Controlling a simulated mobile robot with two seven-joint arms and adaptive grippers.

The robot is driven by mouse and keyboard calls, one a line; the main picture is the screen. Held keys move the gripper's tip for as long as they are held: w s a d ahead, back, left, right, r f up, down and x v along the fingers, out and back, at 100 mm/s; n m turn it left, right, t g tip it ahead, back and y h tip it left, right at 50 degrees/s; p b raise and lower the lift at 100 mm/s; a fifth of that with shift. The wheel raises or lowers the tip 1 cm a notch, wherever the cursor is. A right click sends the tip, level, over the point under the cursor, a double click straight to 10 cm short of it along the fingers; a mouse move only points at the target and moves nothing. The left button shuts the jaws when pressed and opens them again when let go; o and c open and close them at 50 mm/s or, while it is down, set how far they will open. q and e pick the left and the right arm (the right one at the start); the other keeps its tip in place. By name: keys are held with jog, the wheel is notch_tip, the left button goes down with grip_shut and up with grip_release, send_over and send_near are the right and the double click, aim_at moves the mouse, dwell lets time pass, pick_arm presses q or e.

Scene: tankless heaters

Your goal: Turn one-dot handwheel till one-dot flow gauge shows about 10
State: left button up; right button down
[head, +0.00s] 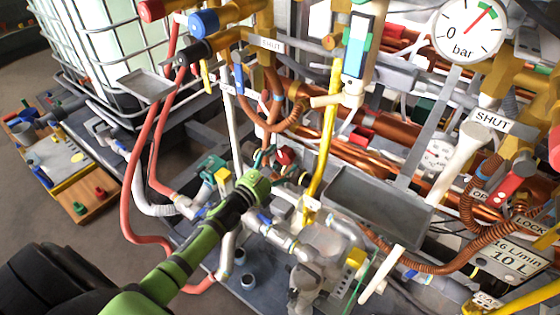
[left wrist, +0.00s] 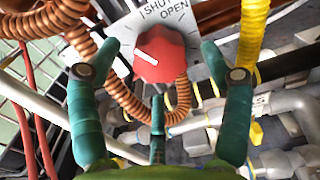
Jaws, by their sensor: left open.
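A red handwheel (left wrist: 160,55) with a white pointer line sits in front of a plate marked SHUT and OPEN (left wrist: 163,10). In the head view, a red knob (head: 285,155) shows just beyond my left gripper (head: 270,163). In the left wrist view, the teal fingers of my left gripper (left wrist: 158,72) are spread open around the handwheel's near side; contact cannot be told. A vertical glass-like gauge tube (head: 356,45) with a teal part stands at the upper middle; its scale is too small to read. I cannot make out any dot marks. My right gripper is not in view.
A round bar gauge (head: 470,28) is at the upper right. A yellow pipe (head: 327,150) and coiled copper tubing (left wrist: 115,80) run close to the handwheel. A grey tray (head: 378,205) lies right of my gripper. A caged white tank (head: 105,45) stands at the left.

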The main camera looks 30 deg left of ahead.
pick_arm(q)
jog(key=shift+w+d, duration=0.1)
jog(key=shift+w, duration=0.4)
jog(key=shift+c, duration=0.5)
jog(key=c, duration=1.1)
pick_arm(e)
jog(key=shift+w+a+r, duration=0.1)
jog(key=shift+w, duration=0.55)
pick_arm(q)
jog(key=shift+o, duration=0.2)
jog(key=shift+n, duration=0.3)
